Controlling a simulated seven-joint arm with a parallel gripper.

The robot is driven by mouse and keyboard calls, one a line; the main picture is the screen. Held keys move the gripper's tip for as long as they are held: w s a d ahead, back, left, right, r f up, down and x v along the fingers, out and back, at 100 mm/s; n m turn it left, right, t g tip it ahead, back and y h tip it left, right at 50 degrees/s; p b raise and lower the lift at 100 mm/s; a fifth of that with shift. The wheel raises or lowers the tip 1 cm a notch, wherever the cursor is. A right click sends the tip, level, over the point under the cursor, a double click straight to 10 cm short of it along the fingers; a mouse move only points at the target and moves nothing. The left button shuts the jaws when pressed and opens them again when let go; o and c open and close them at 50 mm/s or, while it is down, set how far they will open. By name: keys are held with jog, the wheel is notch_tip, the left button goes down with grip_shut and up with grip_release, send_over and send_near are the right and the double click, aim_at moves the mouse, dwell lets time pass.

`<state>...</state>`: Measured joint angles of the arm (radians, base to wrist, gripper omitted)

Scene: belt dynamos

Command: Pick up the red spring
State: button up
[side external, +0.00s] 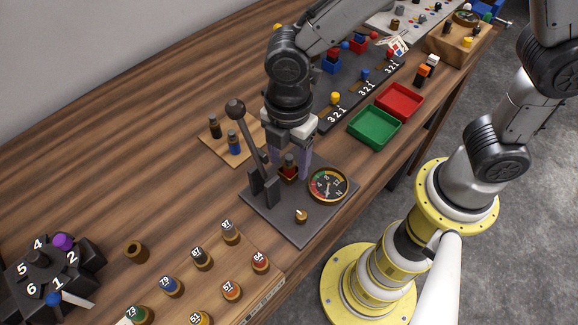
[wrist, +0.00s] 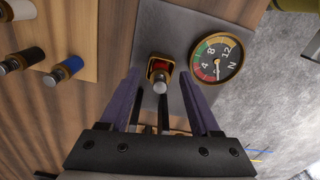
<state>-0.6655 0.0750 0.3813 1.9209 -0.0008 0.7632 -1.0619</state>
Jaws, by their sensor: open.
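The red spring (wrist: 159,66) appears to be the small red piece with a silver tip, upright in a holder on the grey plate (side external: 283,222). Its coils are too small to make out. In the side view the red piece (side external: 289,170) shows between my fingers, partly hidden by them. My gripper (side external: 291,168) points down over it and is open. In the wrist view the two purple fingers of my gripper (wrist: 159,76) stand left and right of the piece, with gaps on both sides.
A lever with a dark ball knob (side external: 236,109) rises just left of my gripper. A round gauge (side external: 328,185) sits close on the right. A wooden board holds a blue cylinder (side external: 234,143) and a black one (side external: 215,127). Green (side external: 374,127) and red (side external: 399,101) trays lie behind.

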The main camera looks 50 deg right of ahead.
grip_shut()
dwell(0.5)
